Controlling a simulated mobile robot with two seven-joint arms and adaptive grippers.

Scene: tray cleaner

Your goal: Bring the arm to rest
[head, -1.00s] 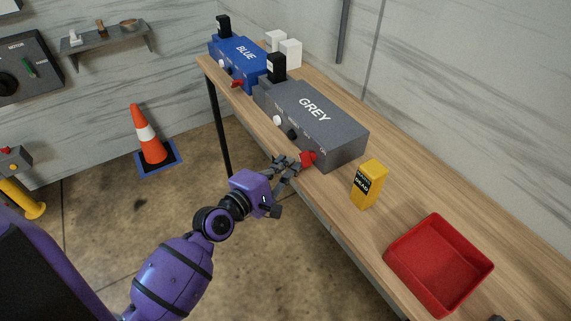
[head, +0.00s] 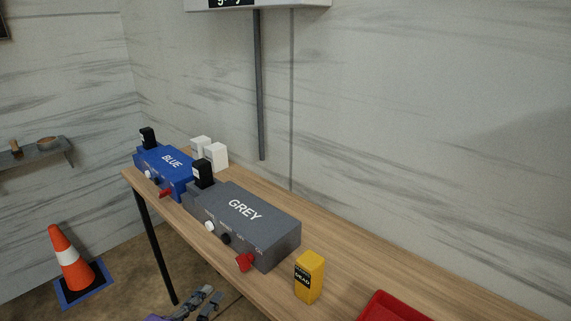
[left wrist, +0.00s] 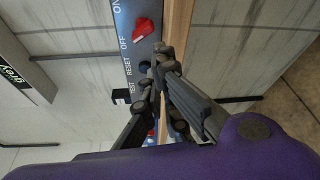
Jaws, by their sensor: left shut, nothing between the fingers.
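My left gripper (head: 205,303) shows at the bottom edge of the head view, below and in front of the table edge. It is shut and empty, apart from the grey box (head: 250,212). The box stands on the wooden table with a red knob (head: 244,262), a white knob and a black knob on its front. In the left wrist view my shut fingers (left wrist: 162,62) point toward the box's panel, with the red knob (left wrist: 143,28) above them. Most of my left arm is below the head view. My right gripper is not in view.
A blue box (head: 165,170) stands further left on the table (head: 385,268). A yellow box marked DEAD (head: 309,277) and a red tray (head: 392,306) stand right of the grey box. A traffic cone (head: 68,257) is on the floor. Free floor lies left of the table.

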